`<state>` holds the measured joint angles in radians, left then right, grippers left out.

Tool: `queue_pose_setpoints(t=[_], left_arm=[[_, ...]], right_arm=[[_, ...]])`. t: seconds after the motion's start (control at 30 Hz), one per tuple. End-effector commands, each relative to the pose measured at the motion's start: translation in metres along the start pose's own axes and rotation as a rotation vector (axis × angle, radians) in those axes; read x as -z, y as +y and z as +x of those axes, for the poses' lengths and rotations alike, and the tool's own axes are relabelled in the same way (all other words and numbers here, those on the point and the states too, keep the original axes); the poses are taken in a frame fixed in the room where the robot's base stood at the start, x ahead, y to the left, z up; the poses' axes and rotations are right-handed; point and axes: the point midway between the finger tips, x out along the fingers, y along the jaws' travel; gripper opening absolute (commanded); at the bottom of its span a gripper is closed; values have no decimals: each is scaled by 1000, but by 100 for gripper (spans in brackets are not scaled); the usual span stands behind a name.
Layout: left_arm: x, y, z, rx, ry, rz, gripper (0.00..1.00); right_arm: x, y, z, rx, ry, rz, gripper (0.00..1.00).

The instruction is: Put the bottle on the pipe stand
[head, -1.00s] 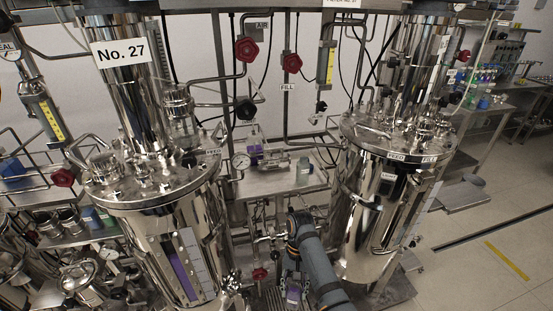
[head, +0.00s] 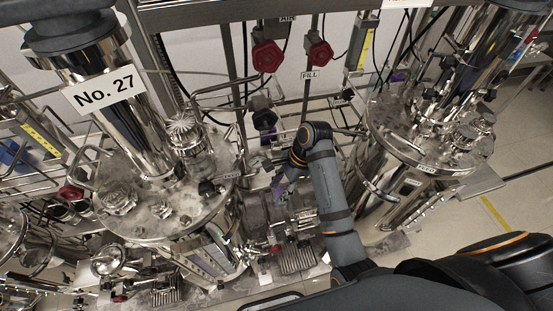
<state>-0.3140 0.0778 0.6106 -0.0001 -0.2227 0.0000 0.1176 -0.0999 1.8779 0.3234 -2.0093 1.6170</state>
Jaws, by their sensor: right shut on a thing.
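My right arm reaches in between two steel vessels. Its gripper (head: 281,178) is small in the head view and partly hidden by its own wrist. It is shut on a small bottle with purple contents (head: 279,192); only a patch of the bottle shows. The gripper is close to the front of a steel shelf on pipework (head: 257,159), which looks like the pipe stand. My wrist covers much of this shelf. I cannot tell whether the bottle touches it. My left gripper is out of view.
Vessel No. 27 (head: 155,212) stands on the left and another steel vessel (head: 392,140) close on the right. Red valve handles (head: 267,56) hang behind. Open floor (head: 455,235) lies at right.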

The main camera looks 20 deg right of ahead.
Motion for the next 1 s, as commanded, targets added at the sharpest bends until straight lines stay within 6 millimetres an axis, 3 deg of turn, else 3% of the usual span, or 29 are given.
queue_pose_setpoints(t=[0.1, 0.3, 0.43, 0.6, 0.83, 1.0], left_arm=[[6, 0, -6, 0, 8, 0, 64], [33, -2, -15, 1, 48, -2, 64], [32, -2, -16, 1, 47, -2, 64], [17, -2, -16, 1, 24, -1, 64], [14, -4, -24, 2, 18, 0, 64], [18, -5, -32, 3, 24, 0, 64]], right_arm=[[2, -34, -4, 0, 1, -1, 0], [6, -69, -4, 0, 1, -1, 0], [8, -78, -3, -1, 0, -1, 0], [8, -82, -4, 0, 0, -2, 0], [11, -119, -7, -1, 0, -1, 0], [17, -116, 9, -1, 0, -1, 0]])
